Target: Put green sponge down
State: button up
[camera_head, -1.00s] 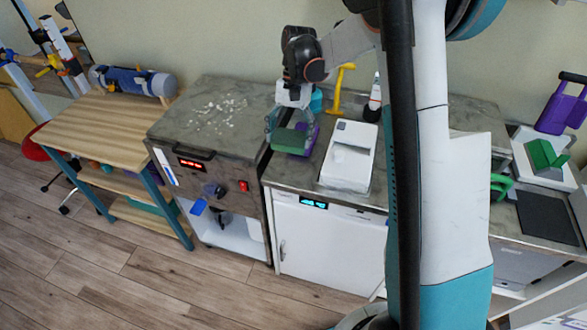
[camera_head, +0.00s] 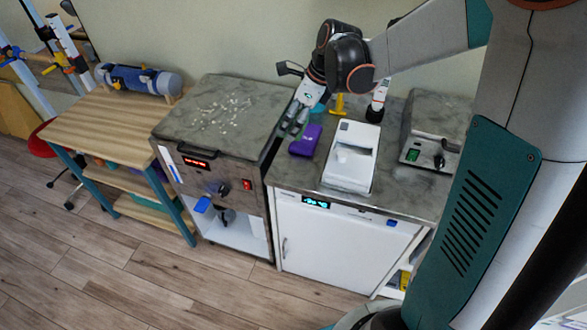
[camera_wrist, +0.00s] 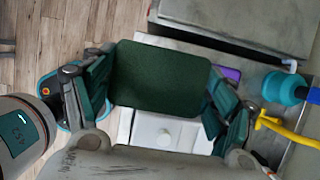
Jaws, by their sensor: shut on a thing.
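The green sponge (camera_wrist: 160,78) is a dark green block held between the two fingers of my gripper (camera_wrist: 160,90) in the wrist view. The fingers press on its left and right ends. In the head view my gripper (camera_head: 293,122) hangs above the left part of the grey counter (camera_head: 410,190), close to a purple item (camera_head: 305,140). I cannot make out the sponge clearly there, as the fingers and wrist cover it. A gap between sponge and surface cannot be judged.
A white boxy device (camera_head: 352,155) stands right of the purple item. A grey device with a green display (camera_head: 428,145) is further right. A yellow handle (camera_head: 338,103) and a teal item (camera_wrist: 285,88) are near the wall. A taller unit (camera_head: 220,110) stands left.

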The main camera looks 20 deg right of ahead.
aim_at(289, 171)
notch_tip(289, 171, down, 19)
jog(key=b, duration=0.5)
jog(key=shift+r+b, duration=0.2)
jog(key=shift+b, duration=0.1)
jog(key=shift+r, duration=0.1)
jog(key=o, duration=1)
jog(key=p+v, duration=0.4)
jog(key=v, duration=0.8)
jog(key=shift+w, duration=0.1)
